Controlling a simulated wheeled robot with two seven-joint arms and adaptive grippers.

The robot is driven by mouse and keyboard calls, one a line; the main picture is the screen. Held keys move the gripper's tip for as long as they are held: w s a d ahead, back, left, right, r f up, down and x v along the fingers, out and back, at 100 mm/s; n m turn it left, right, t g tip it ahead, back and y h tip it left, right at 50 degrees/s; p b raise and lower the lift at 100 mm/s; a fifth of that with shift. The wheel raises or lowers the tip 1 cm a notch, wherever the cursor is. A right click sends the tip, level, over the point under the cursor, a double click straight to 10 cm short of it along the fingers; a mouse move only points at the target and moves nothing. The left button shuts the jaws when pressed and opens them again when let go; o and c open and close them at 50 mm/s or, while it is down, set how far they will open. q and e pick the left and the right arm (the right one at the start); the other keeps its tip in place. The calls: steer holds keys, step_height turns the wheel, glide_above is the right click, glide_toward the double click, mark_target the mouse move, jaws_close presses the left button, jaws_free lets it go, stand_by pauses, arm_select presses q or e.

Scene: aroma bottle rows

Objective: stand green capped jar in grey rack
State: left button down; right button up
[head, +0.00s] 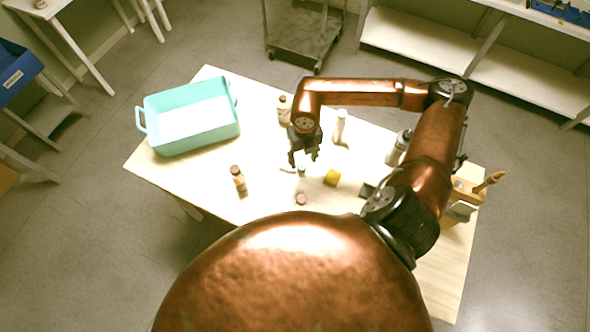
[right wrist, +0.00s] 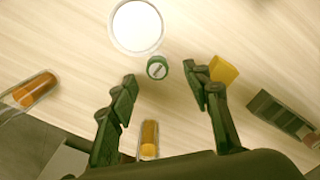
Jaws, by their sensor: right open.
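The green capped jar (head: 301,172) stands on the table below my right gripper. In the right wrist view its green cap (right wrist: 157,68) shows from above, between and a little beyond the fingertips, with a gap on both sides. My right gripper (head: 304,158) is open and empty; its two spread fingers also show in the right wrist view (right wrist: 163,84). A small dark grey block-like thing (head: 367,190) lies right of the jar, partly beside my arm. It shows in the right wrist view (right wrist: 283,114) and may be the grey rack. My left gripper is out of view.
A yellow block (head: 332,177) sits close right of the jar. A white round thing (right wrist: 137,26) lies just beyond it. Orange-brown bottles (head: 238,179) (right wrist: 149,138) stand nearby. White bottles (head: 340,126) and a teal bin (head: 190,145) are farther back.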

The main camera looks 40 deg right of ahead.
mark_target(302, 167)
steer(key=f, duration=0.6)
steer(key=shift+a+f, duration=0.1)
steer(key=shift+a, duration=0.15)
steer(key=c, duration=1.1)
steer(key=shift+c, duration=0.2)
